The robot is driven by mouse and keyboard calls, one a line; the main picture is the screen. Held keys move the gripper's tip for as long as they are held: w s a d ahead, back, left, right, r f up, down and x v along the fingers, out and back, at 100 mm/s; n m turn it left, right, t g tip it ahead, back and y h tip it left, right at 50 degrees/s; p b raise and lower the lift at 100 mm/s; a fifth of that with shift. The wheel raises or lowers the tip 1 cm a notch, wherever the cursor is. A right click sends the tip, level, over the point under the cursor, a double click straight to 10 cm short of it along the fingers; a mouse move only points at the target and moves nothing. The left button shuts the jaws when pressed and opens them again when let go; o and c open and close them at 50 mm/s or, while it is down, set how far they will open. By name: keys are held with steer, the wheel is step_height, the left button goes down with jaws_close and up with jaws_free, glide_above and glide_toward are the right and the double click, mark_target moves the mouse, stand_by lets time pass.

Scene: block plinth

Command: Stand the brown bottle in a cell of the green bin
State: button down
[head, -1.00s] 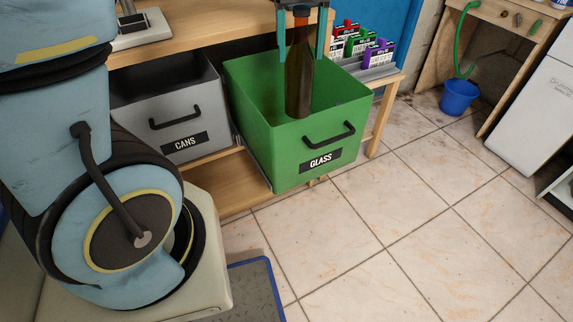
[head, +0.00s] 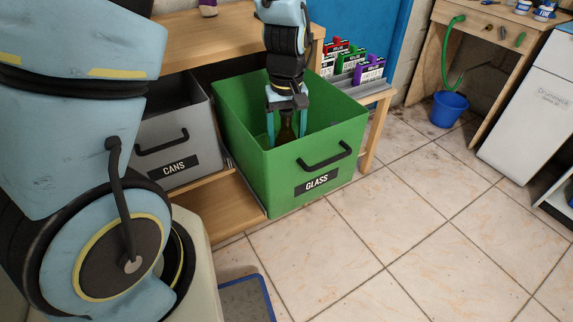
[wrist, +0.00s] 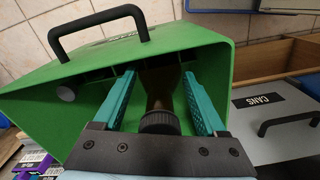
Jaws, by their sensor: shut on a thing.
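The green bin (head: 255,160), labelled GLASS, stands pulled out on the wooden shelf in the middle of the head view. In the wrist view its green wall (wrist: 190,42) and black handle surround the opening. My gripper (head: 287,133) reaches down inside the bin, shut on the brown bottle (head: 286,124). In the wrist view the bottle (wrist: 160,88) is between the teal fingers (wrist: 160,98), its dark cap towards the camera. The bottle looks upright. Its lower part is hidden by the bin's front wall, so I cannot tell whether its base touches the floor or which cell it is in.
A grey bin (head: 186,140) labelled CANS stands close on the left. The wooden bench top (head: 205,35) is behind. Small boxes (head: 345,62) stand on a ledge to the right. A blue bucket (head: 449,108) is farther right. The tiled floor in front is mostly clear.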

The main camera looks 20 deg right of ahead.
mark_target(286, 164)
step_height(286, 164, down, 10)
steer(key=shift+r+b, duration=0.1)
steer(key=shift+b, duration=0.2)
steer(key=shift+f, duration=0.25)
jaws_free()
steer(key=shift+r, duration=0.1)
steer(key=shift+r, duration=0.1)
step_height(286, 164, up, 12)
steer(key=shift+r+p, duration=0.1)
steer(key=shift+p, duration=0.3)
stand_by(0.4)
